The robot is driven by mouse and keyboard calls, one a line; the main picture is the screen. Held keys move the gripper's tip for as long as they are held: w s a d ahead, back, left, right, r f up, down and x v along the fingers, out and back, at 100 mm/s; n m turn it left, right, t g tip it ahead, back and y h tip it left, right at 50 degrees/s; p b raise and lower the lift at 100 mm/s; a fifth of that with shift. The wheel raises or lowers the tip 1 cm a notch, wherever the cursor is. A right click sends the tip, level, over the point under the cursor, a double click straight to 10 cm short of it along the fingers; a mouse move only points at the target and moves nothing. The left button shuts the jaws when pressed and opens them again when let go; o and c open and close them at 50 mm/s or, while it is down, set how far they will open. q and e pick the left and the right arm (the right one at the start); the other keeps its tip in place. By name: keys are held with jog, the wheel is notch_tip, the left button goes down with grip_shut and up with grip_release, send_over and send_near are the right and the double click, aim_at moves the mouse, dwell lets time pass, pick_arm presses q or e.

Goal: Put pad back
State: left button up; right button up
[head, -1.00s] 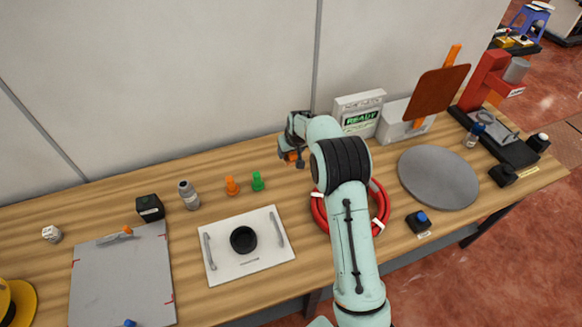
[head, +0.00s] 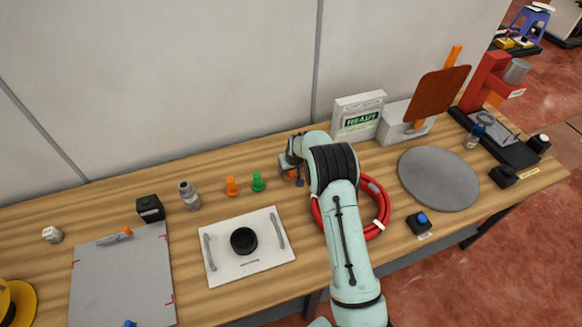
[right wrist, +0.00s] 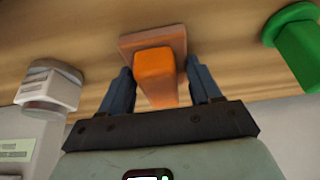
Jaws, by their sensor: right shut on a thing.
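The pad (right wrist: 158,62) is an orange block-shaped grip on a flat brown-orange base. In the right wrist view it sits between the two dark fingers of my right gripper (right wrist: 160,88), which is shut on it. In the head view my right gripper (head: 291,168) is over the back of the table, right of the green peg (head: 258,182), and only a bit of the orange pad (head: 292,175) shows under it. The base is close to the wood; I cannot tell whether it touches. My left gripper is not in view.
An orange peg (head: 231,187) and a bottle (head: 190,196) stand left of the green peg. A white plate with handles (head: 270,255) lies in front. A red ring (head: 382,208) lies partly under my arm. A READY sign box (head: 358,105) stands behind, right.

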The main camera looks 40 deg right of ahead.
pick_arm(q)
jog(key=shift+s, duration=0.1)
pick_arm(e)
jog(key=o, duration=1)
jog(key=shift+f, duration=0.15)
jog(key=shift+r, duration=0.35)
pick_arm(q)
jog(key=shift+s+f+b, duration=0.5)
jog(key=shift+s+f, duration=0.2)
pick_arm(e)
jog(key=shift+v, duration=5.9)
jog(key=shift+f, duration=0.1)
